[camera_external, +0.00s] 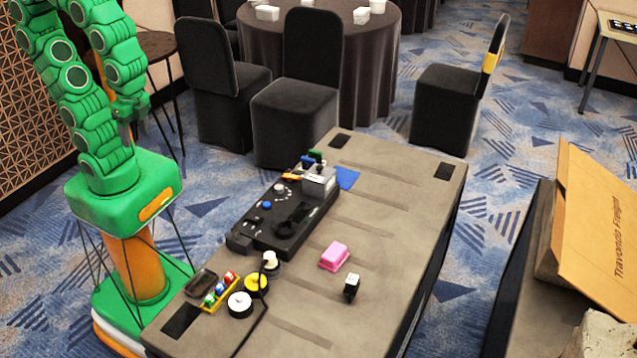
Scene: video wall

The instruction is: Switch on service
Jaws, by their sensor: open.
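My gripper (135,128) hangs open and empty at the end of my green arm, at the upper left and well apart from the table. A black control panel (262,226) lies along the left part of the grey-brown table. It carries a white-topped knob (279,189), a blue button (267,205) and a dark lever-like part (287,227). A grey box (318,182) stands at its far end. No label reading "service" can be made out, and I cannot tell which switch it is or how it is set.
A yellow tray with coloured pieces (220,291), a white disc (240,304), a yellow disc (257,284) and a black cable are near the front. The table's far right is clear.

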